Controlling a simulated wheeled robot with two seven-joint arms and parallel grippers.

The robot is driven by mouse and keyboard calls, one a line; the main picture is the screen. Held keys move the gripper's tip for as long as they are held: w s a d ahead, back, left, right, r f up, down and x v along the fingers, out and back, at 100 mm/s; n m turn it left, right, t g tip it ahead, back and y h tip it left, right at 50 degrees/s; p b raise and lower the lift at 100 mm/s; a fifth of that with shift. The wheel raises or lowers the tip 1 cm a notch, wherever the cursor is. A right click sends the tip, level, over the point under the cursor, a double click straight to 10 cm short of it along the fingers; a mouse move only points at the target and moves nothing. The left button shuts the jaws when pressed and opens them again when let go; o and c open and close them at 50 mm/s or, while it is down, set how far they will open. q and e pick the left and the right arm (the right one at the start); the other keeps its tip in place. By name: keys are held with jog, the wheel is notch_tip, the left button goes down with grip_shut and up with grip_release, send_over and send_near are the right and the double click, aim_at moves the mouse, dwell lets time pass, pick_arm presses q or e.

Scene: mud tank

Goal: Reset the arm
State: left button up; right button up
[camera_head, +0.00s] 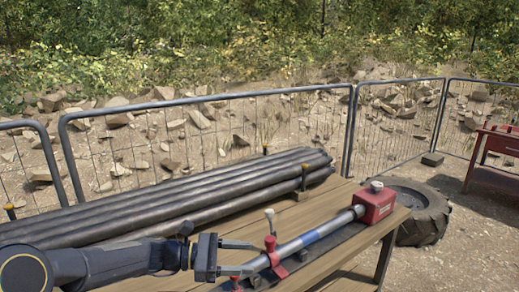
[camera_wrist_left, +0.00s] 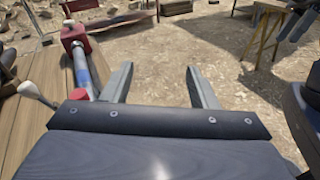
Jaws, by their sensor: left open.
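My left arm comes in from the lower left in the head view. Its gripper (camera_head: 240,258) is open and empty above the front of the wooden table (camera_head: 345,258). In the left wrist view the two fingers (camera_wrist_left: 158,85) stand apart with only sandy ground seen between them. A metal tool with a silver shaft, a blue band and a red end block (camera_head: 375,202) lies on the table just right of the gripper. In the wrist view its red block (camera_wrist_left: 74,36) is left of the fingers.
Several dark pipes (camera_head: 190,193) lie stacked along the table behind my left arm. A tyre (camera_head: 412,212) lies on the ground at the right. A red table (camera_head: 497,143) stands at the far right. A wire fence (camera_head: 215,135) runs behind. A wooden trestle (camera_wrist_left: 265,35) stands on open ground.

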pick_arm(q)
jog(key=s+a+m+y+b, duration=0.1)
jog(key=s+a+m+y, duration=0.25)
jog(key=s, duration=0.45)
jog(key=s+a+m+y, duration=0.3)
jog(key=s+m, duration=0.2)
jog(key=s, duration=0.3)
jog(key=s+a+f+m+t+y, duration=0.2)
jog(key=s+a+f+m+y, duration=0.1)
jog(key=s, duration=0.4)
jog(key=s+a+f+m+t+y+b, duration=0.1)
jog(key=s+a+f+m+t+y, duration=0.1)
jog(key=s+a, duration=0.4)
jog(key=shift+s+a+f+m+y, duration=0.25)
jog(key=shift+s+f+m+y, duration=0.45)
jog(key=shift+m, duration=0.45)
